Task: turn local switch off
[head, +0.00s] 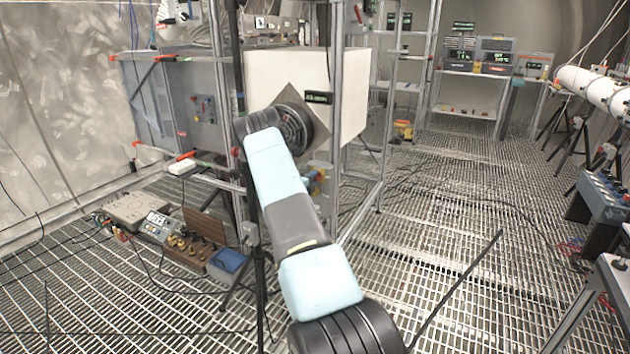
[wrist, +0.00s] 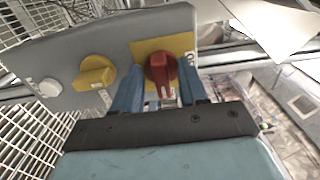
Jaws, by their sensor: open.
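In the wrist view a grey panel (wrist: 55,60) carries a red rotary switch (wrist: 160,68) on a yellow plate (wrist: 181,44). The red handle points toward the bottom of the picture. My gripper (wrist: 158,76) is open, with one blue finger to the left of the red switch and one to the right. A narrow gap seems to show on the right side; I cannot tell whether either finger touches it. Lettering beside the plate is partly cut off and unreadable. In the head view my fingers and the red switch cannot be made out.
Left of the red switch are a yellow knob (wrist: 95,73) and a white button (wrist: 49,87) on the same panel. In the head view a white box (head: 345,75) stands in a metal frame beside my arm. Open grating (head: 430,210) lies to the right.

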